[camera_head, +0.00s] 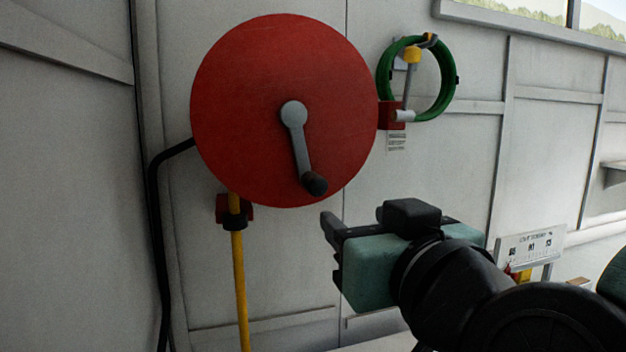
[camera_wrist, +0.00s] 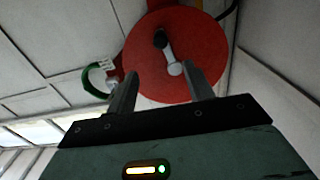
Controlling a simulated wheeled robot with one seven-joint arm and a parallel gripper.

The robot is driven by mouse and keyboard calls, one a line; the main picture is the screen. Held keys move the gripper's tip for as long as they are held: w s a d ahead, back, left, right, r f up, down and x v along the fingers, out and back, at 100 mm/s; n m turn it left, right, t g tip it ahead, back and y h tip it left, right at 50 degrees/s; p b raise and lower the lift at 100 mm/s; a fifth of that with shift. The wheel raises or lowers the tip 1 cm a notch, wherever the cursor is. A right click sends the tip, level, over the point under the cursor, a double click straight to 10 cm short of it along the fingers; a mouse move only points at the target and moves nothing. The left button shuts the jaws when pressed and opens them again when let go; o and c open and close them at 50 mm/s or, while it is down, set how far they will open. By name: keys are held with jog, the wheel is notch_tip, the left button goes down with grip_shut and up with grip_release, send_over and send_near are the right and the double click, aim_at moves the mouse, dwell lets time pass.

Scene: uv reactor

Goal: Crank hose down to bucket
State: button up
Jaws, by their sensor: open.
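A large red hose reel (camera_head: 240,110) is mounted on the wall. A grey crank (camera_head: 300,145) runs from its hub down and slightly right to a dark knob (camera_head: 314,183). A yellow hose (camera_head: 239,290) hangs from under the reel and leaves the bottom of the picture, so its end is hidden. No bucket shows. My gripper (camera_head: 331,245) is below and right of the knob, apart from it. In the wrist view, my gripper (camera_wrist: 165,90) is open and empty, with the red reel (camera_wrist: 205,50) and the crank knob (camera_wrist: 160,38) beyond its fingers.
A coiled green hose (camera_head: 447,90) hangs on the wall right of the reel. A black pipe (camera_head: 158,240) runs down left of it. A small sign (camera_head: 530,245) stands at the lower right. The space between my gripper and the reel looks clear.

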aim_at(321, 190)
jog(key=p+x, duration=0.9)
jog(key=x, duration=0.8)
jog(key=shift+w, duration=0.1)
jog(key=shift+f, duration=0.1)
jog(key=shift+c, duration=0.3)
grip_shut()
jog(key=shift+d, duration=0.1)
